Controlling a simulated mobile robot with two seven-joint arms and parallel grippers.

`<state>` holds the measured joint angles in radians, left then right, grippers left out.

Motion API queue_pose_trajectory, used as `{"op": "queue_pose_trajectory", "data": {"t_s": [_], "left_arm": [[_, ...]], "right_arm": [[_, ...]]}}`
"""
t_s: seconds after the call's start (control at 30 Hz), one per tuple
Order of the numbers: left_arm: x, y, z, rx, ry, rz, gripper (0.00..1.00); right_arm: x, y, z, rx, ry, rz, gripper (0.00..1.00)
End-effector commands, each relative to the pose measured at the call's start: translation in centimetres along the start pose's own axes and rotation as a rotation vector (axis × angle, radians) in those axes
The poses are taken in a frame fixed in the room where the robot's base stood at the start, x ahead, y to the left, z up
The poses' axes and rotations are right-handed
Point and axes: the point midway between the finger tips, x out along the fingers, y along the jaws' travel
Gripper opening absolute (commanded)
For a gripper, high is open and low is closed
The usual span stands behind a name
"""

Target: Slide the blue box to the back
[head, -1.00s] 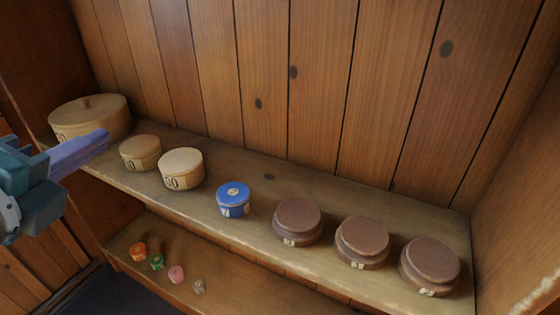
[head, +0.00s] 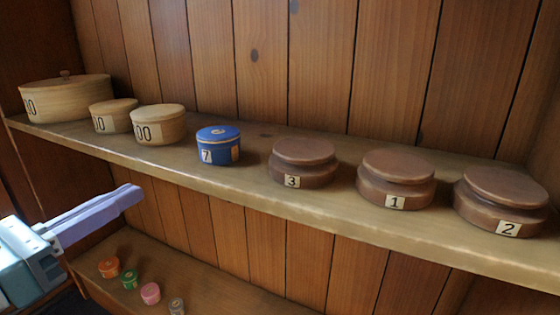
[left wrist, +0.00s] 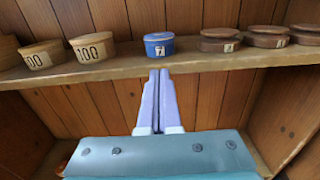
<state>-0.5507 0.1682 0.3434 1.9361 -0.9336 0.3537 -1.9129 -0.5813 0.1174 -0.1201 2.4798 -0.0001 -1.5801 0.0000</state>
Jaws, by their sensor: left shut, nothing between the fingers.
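The blue box (head: 218,145) is a small round lidded box with a 7 label. It stands upright near the middle of the upper shelf (head: 330,213), with bare shelf behind it. It also shows in the left wrist view (left wrist: 159,46), above and beyond the fingertips. My left gripper (head: 134,193) is shut and empty, with its pale violet fingers in front of and below the upper shelf's edge. It is apart from the blue box. My right gripper is not in view.
Pale wooden boxes, one of them the nearest (head: 159,126), stand left of the blue box. Brown boxes, the nearest numbered 3 (head: 303,165), stand to its right. Small coloured spools, one orange (head: 109,267), sit on the lower shelf (head: 215,285). A plank wall (head: 300,70) closes the back.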

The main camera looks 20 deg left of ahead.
Motion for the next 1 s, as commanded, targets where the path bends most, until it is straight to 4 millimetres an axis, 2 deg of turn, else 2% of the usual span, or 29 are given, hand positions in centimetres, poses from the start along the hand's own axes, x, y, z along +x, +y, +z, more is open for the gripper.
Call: {"op": "queue_pose_trajectory", "data": {"t_s": [0.3,0.5,0.7,1.0], "left_arm": [[7.0,0.1,0.2,0.0,-0.003,0.001,0.0],[10.2,0.1,0.1,-0.001,-0.002,0.002,0.0],[11.7,0.1,0.1,-0.003,0.0,0.002,0.0],[11.9,0.1,0.0,-0.003,0.0,0.002,0.0]], "right_arm": [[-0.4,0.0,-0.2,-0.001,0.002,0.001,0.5],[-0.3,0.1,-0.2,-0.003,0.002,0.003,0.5],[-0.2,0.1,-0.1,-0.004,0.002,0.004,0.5],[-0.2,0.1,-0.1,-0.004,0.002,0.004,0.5]]}}
